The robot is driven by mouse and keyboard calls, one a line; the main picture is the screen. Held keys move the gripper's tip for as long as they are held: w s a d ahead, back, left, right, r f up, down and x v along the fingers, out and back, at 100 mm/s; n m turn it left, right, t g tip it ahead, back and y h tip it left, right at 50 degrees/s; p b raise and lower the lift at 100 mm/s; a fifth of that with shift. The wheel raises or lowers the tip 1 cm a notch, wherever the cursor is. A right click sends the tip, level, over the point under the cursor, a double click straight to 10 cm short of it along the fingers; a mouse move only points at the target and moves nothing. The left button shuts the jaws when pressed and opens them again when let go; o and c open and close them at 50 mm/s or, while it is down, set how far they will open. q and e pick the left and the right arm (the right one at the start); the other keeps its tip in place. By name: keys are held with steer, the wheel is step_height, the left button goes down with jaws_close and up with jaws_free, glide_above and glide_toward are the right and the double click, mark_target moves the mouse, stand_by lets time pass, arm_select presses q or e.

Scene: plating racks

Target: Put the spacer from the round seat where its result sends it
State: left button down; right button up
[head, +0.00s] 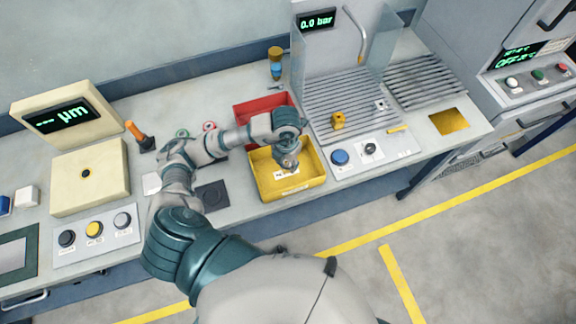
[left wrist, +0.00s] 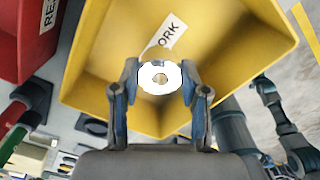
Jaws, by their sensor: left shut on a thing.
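My left gripper (head: 288,163) is over the yellow bin (head: 313,176) in the head view, pointing down into it. In the left wrist view the gripper (left wrist: 160,82) is shut on a white ring-shaped spacer (left wrist: 148,85) with a hole in its middle. Below the spacer are the yellow bin's floor and a white label ending in "ORK", partly covered. The red bin (head: 252,111) stands behind the yellow one. The cream gauge block (head: 105,181) at the left has a small dark round spot, with no spacer visible on it. Its display (head: 62,116) reads "µm", with no number legible.
A button panel (head: 97,235) stands before the gauge block. An orange-handled tool (head: 138,134) stands behind my arm. Right of the bins are a ribbed rack (head: 345,100), a yellow block (head: 338,121) and a blue button (head: 340,157). The yellow bin's walls surround the space below my gripper.

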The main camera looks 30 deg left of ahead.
mark_target(287, 168)
arm_select(q)
step_height(287, 168, down, 3)
steer(key=shift+w+d+f, duration=0.1)
steer(key=shift+f, duration=0.45)
steer(key=shift+a, duration=0.2)
steer(key=shift+a, duration=0.1)
steer(key=c, duration=0.6)
jaws_free()
steer(key=shift+f, duration=0.1)
steer(key=shift+d, duration=0.2)
